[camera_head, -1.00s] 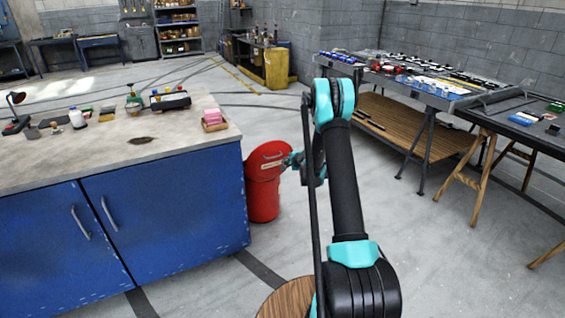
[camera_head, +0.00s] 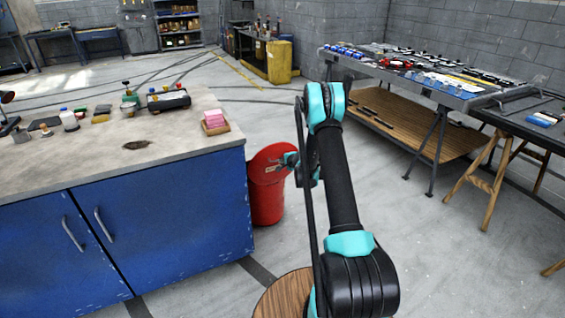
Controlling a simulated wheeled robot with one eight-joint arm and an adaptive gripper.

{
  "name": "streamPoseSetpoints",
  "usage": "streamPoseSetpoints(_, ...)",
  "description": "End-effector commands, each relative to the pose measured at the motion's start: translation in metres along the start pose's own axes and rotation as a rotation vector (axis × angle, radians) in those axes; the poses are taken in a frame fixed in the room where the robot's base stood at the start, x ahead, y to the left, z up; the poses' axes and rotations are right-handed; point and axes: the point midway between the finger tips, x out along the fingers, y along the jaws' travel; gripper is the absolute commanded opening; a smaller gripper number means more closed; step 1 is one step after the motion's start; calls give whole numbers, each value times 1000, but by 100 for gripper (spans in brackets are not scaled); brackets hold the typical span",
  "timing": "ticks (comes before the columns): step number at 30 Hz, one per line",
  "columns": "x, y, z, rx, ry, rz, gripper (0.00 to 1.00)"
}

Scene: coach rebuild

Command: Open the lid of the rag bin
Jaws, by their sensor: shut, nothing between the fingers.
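The rag bin (camera_head: 266,207) is a red cylinder standing on the floor just right of the blue workbench cabinet. Its red lid (camera_head: 264,160) shows as a tilted disc at the top, partly covered by my gripper. My gripper (camera_head: 281,163) is at the right part of the lid, with its fingers shut and nothing between them. I cannot tell whether the fingers touch the lid. My arm hides the floor right of the bin.
A round wooden top (camera_head: 284,297) is in front. A metal table (camera_head: 428,92) with parts is at right. Open floor (camera_head: 398,230) lies between.

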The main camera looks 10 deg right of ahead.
Motion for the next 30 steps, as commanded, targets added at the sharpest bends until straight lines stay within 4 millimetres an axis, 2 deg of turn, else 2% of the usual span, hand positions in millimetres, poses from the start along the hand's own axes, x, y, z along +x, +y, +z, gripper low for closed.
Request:
streamPoseSetpoints(8, 1, -2, 0, 0, -1, 4, 0)
streamPoseSetpoints(22, 35, -46, 1, -2, 0, 111, 0)
streamPoseSetpoints(30, 38, -50, 1, -1, 1, 110, 0)
